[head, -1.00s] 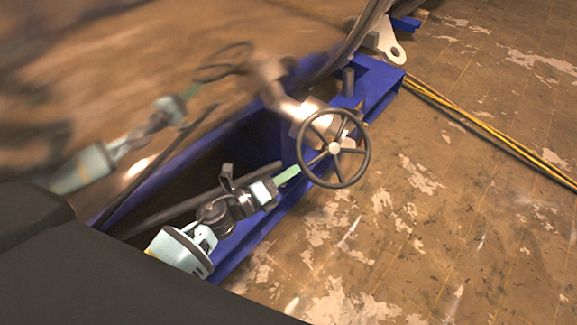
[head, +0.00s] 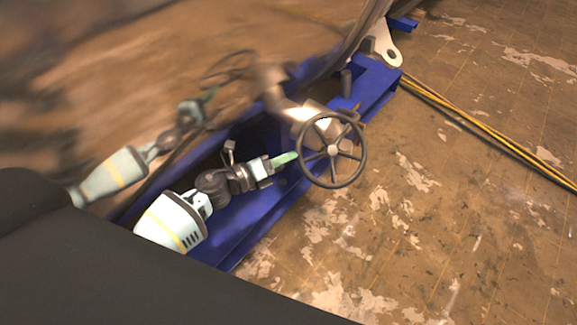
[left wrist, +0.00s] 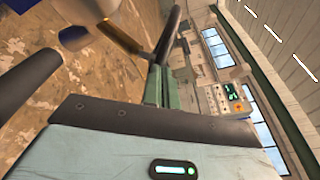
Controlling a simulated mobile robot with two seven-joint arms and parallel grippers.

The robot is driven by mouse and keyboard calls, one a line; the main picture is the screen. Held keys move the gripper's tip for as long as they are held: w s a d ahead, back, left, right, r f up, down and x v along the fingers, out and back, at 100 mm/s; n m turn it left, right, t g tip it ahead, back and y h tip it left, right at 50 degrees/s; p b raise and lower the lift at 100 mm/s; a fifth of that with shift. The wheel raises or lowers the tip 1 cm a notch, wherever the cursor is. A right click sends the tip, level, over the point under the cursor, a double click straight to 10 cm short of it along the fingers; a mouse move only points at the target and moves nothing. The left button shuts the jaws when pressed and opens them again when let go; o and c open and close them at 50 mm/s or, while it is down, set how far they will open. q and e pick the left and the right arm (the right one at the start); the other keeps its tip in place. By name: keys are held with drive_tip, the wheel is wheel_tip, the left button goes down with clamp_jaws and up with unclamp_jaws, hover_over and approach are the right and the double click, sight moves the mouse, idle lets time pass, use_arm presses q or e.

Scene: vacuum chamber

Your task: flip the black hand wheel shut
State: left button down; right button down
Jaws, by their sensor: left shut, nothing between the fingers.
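The black hand wheel (head: 334,184) is a spoked ring with a pale hub, mounted on a metal valve body (head: 302,112) on the side of the shiny chamber. My left gripper (head: 295,157) has its green fingers shut and empty, with the tips at the left rim of the wheel. Whether they touch the rim I cannot tell. In the left wrist view the green fingers (left wrist: 159,86) lie together, with the dark bar of the wheel's rim (left wrist: 167,38) running just past their tips. My right gripper is not in view.
The curved chamber wall (head: 130,60) mirrors my arm and the wheel. A blue frame (head: 375,92) runs under the valve. Yellow and black cables (head: 470,135) lie on the worn floor, which is open at the right. A control panel (left wrist: 222,97) stands farther off.

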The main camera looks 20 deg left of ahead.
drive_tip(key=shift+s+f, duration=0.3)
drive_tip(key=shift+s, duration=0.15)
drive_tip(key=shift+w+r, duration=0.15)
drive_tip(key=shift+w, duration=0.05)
